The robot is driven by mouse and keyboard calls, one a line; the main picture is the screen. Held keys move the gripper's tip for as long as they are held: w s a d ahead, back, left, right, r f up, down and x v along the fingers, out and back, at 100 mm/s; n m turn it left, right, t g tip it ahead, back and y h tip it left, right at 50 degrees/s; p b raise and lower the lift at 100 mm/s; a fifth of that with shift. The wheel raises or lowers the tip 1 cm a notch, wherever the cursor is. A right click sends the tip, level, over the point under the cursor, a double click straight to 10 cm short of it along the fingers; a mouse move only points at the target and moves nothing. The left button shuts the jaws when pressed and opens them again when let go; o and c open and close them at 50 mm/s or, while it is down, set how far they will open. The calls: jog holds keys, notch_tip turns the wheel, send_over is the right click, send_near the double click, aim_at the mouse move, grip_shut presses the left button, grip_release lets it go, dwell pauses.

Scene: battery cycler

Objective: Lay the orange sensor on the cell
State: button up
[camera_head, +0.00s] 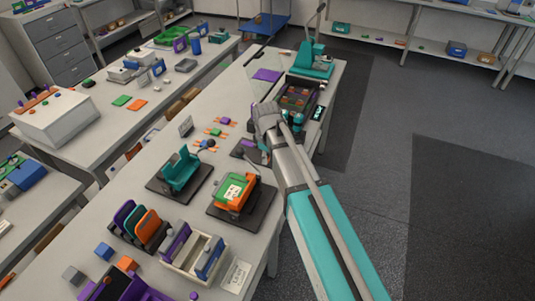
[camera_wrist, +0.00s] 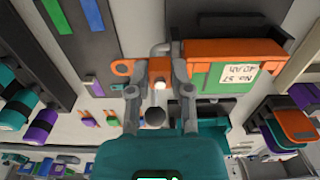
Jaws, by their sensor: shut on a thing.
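The orange sensor (camera_wrist: 157,70) is between my fingertips in the wrist view, with an orange ring standing out to its left. My gripper (camera_wrist: 160,92) is shut on it. The cell is a green block with a white label, seen in the head view (camera_head: 234,191) in an orange-sided holder on a dark plate. A green block labelled "No. 57 40 Ah" (camera_wrist: 206,80) with an orange part shows just right of my gripper in the wrist view. I cannot tell whether the sensor touches anything there. In the head view my arm hides the fingertips and the sensor.
A teal holder (camera_head: 181,170) on a dark plate stands left of the cell. Small coloured pieces on orange strips (camera_head: 214,132) lie behind it. A rack of coloured plates (camera_head: 139,226) and a beige tray (camera_head: 181,265) stand nearer. A teal machine (camera_head: 312,64) is at the far end.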

jog(key=shift+f, duration=0.1)
dwell(0.5)
jog(key=shift+f+b, duration=0.3)
jog(key=shift+b, duration=0.05)
jog(key=shift+w, duration=0.1)
jog(key=shift+r, duration=0.1)
